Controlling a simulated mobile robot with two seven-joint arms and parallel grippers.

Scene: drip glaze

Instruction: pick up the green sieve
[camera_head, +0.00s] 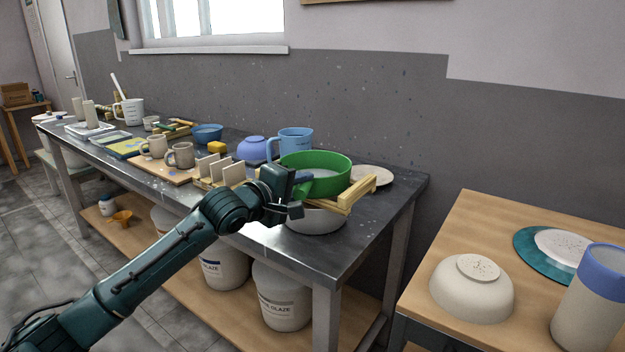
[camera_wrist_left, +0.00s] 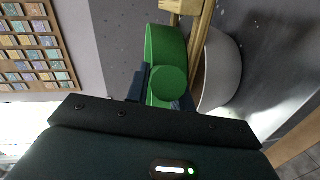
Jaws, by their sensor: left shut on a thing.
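The green sieve (camera_head: 332,182) is near the right end of the dark metal table. It is above a white bowl (camera_head: 315,220) with wooden slats (camera_head: 358,194) across it; I cannot tell whether it touches the slats. My left gripper (camera_head: 300,183) is at the sieve's near left side, shut on it. In the left wrist view the sieve (camera_wrist_left: 166,48) lies beyond the fingers (camera_wrist_left: 165,88), with its round green handle end between them. The slats (camera_wrist_left: 200,45) and the bowl (camera_wrist_left: 222,72) show beside it. My right gripper is not in view.
A blue jug (camera_head: 295,142) stands close behind the sieve, and a purple bowl (camera_head: 252,149) is to its left. A rack of upright tiles (camera_head: 222,174) is left of my gripper. A pale round plate (camera_head: 372,176) lies behind the slats. A separate wooden table (camera_head: 480,215) stands at the right.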

